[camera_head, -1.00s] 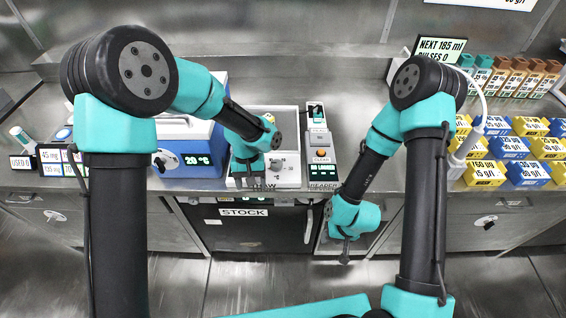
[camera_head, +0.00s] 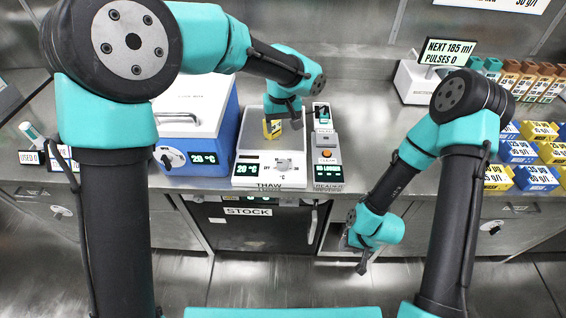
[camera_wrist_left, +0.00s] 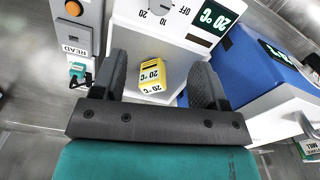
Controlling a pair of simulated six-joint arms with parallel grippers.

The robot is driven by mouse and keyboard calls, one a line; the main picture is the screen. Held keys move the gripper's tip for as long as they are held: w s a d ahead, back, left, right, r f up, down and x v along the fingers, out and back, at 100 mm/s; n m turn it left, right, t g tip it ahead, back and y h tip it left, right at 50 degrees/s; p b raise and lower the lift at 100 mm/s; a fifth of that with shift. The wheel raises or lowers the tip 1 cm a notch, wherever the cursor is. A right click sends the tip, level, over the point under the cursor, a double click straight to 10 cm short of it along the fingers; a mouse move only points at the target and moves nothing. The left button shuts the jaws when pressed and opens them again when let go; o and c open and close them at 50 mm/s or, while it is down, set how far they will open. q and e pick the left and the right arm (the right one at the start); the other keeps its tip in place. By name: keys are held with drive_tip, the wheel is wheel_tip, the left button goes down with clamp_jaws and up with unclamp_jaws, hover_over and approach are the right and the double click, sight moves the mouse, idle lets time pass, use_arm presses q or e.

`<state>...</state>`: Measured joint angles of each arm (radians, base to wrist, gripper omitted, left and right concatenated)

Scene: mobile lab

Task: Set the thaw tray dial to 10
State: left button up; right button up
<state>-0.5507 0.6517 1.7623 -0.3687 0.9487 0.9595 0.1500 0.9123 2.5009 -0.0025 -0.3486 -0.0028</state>
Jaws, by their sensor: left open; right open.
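The thaw tray (camera_head: 245,182) is a white unit with a metal pan at the back. Its dial (camera_head: 284,165) is on the front panel, beside a green 20 °C display (camera_head: 247,170). In the left wrist view the dial (camera_wrist_left: 164,4) is cut off at the top edge, near 20, 10 and OFF marks; I cannot tell its setting. My left gripper (camera_head: 284,115) is open over the rear pan, behind the dial. A yellow block (camera_wrist_left: 152,76) marked 20 °C shows between its fingers in the wrist view, not clamped. My right gripper (camera_head: 358,258) is open, low in front of the counter.
A blue and white box (camera_head: 195,125) with its own knob stands left of the tray. The reader (camera_head: 326,150) with an orange button is close on its right. Yellow and blue blocks (camera_head: 518,150) stand at the right. The counter between reader and blocks is clear.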

sight(283, 163)
use_arm(q)
wheel_tip(283, 163, down, 17)
idle(0.6)
drive_tip(key=shift+c, duration=0.3)
drive_tip(key=c, duration=0.9)
drive_tip(key=shift+o, duration=0.2)
drive_tip(key=shift+m, duration=0.3)
drive_tip(key=m, duration=1.1)
drive_tip(key=shift+d, duration=0.1)
